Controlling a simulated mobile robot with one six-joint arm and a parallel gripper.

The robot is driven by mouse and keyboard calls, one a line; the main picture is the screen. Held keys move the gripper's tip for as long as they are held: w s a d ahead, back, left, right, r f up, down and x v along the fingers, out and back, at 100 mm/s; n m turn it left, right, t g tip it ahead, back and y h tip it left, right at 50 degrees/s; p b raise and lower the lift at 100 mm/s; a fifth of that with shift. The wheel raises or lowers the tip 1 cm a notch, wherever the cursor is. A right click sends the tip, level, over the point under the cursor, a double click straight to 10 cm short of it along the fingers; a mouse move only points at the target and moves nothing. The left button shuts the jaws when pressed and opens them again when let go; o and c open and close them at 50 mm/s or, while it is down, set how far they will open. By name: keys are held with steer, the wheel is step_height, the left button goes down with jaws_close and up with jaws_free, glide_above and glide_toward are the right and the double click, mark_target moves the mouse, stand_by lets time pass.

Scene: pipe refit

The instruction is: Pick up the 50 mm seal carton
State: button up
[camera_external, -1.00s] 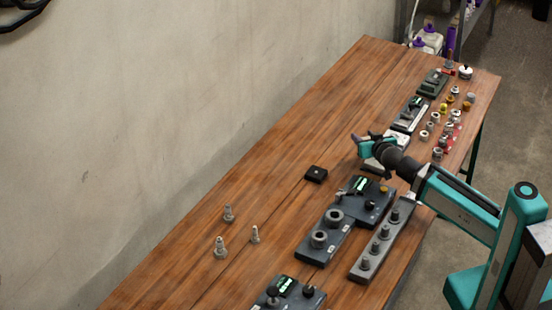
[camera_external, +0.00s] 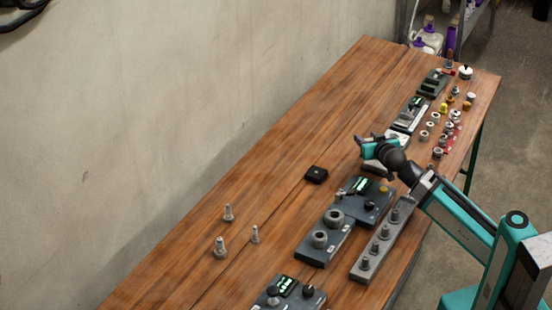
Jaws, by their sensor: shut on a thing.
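My gripper (camera_external: 364,140) is over the right part of the wooden bench, beyond the dark fixture with a lit green display. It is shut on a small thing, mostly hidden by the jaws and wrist. A teal patch shows at the jaws, but I cannot tell whether it belongs to the gripper or to the held thing. I cannot make out a label, so I cannot confirm the 50 mm seal carton. The gripper appears slightly above the bench top.
The dark display fixture (camera_external: 376,205) and a grey rail with several pegs (camera_external: 368,250) stand nearby. A pale unit (camera_external: 400,138) and several small fittings are at the right. The bench's wall side (camera_external: 300,140) is clear.

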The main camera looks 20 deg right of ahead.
steer(key=shift+s+d+b, duration=0.2)
steer(key=shift+s+b, duration=0.45)
steer(key=shift+b, duration=1.45)
